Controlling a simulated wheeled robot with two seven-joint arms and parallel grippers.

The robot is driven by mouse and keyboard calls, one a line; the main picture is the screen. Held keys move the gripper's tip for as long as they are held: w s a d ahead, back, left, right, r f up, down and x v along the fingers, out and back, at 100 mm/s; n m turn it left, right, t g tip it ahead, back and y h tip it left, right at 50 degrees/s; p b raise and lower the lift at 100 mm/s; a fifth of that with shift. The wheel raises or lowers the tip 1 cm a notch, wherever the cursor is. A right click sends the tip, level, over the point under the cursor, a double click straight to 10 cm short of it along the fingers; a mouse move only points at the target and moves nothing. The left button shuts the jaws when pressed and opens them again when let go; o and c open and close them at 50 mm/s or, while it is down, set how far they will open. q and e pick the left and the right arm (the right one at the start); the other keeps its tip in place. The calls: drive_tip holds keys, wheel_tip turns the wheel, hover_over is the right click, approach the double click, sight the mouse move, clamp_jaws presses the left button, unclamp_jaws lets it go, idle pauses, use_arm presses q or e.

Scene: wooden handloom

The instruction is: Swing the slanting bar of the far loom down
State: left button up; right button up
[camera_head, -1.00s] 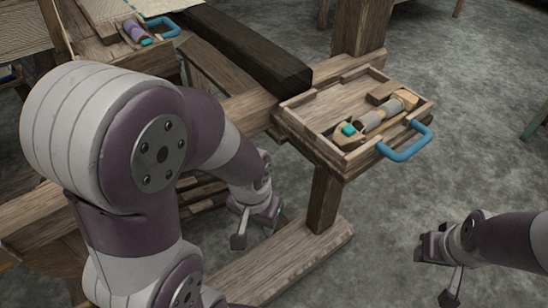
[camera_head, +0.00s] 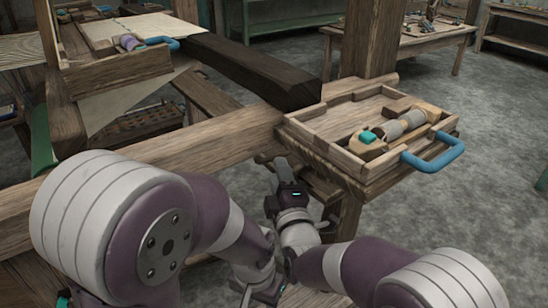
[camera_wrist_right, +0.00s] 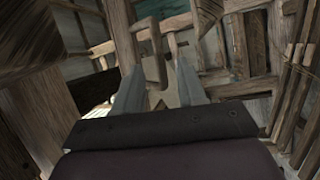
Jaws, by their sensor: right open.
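A wooden loom frame fills the left and middle of the head view. A dark slanting beam (camera_head: 250,70) runs from the upper left down to the tray; I cannot tell whether it is the far loom's slanting bar. My right gripper (camera_head: 284,168) points away under the near rail, left of the tray. In the right wrist view its two fingers (camera_wrist_right: 157,85) are apart and empty, with a wooden hooked piece (camera_wrist_right: 152,50) beyond them. My left gripper (camera_head: 262,291) is low in the middle, mostly hidden by my arm.
A wooden tray (camera_head: 296,130) with a blue handle (camera_head: 434,153) holds a shuttle-like tool (camera_head: 395,130). Another tray with a blue handle stands at the upper left. A worktable (camera_head: 440,40) is at the back. Grey floor is clear on the right.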

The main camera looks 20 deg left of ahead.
drive_tip(key=x, duration=0.6)
clamp_jaws()
drive_tip(key=f, duration=0.1)
drive_tip(key=f+n, duration=0.1)
drive_tip(key=f+n+b, duration=0.1)
drive_tip(key=shift+w+d+y, duration=0.3)
drive_tip(key=shift+w, duration=0.05)
unclamp_jaws()
drive_tip(key=shift+f, duration=0.1)
